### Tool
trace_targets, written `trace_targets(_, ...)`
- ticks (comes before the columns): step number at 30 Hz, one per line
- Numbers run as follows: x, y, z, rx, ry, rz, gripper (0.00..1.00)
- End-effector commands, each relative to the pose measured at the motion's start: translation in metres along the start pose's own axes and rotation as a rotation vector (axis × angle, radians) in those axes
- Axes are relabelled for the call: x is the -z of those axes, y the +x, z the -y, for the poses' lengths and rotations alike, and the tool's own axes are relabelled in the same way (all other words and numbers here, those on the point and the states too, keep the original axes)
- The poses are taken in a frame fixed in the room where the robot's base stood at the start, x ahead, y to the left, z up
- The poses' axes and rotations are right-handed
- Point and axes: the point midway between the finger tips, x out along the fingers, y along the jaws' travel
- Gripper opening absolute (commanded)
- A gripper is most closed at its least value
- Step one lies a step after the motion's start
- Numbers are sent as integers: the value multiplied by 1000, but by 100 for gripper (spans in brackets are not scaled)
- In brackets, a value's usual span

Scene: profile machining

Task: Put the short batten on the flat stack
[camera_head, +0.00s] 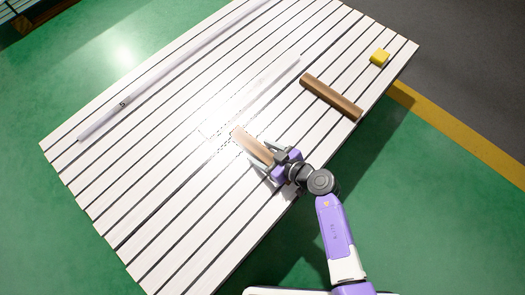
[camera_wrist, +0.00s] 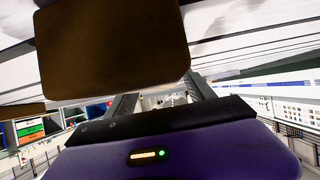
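The short batten (camera_head: 252,146) is a brown wooden piece on the slatted table, pointing up-left from my gripper. Its near end (camera_wrist: 110,45) fills the upper left of the wrist view. My gripper (camera_head: 268,164) is at that near end, and its fingers look spread. The left finger seems to stand apart from the wood; contact on the other side is hidden. The fingers also show apart in the wrist view (camera_wrist: 162,98), with the batten off-centre to them. A pale flat piece (camera_head: 262,88), which may be the flat stack, lies up-right of the batten; glare blurs it.
A longer brown batten (camera_head: 330,97) lies to the right on the white slatted table (camera_head: 130,190). A yellow block (camera_head: 380,57) sits near the right corner. A long white bar (camera_head: 160,87) runs along the far left side. The table's lower left is clear.

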Motion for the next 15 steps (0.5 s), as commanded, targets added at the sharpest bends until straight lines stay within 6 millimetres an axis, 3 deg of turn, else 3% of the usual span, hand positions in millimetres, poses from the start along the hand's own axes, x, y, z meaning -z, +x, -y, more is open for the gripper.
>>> trace_targets(7, 3, -3, 0, -1, -1, 0, 62)
trace_targets(15, 7, -51, 0, -2, 3, 2, 62)
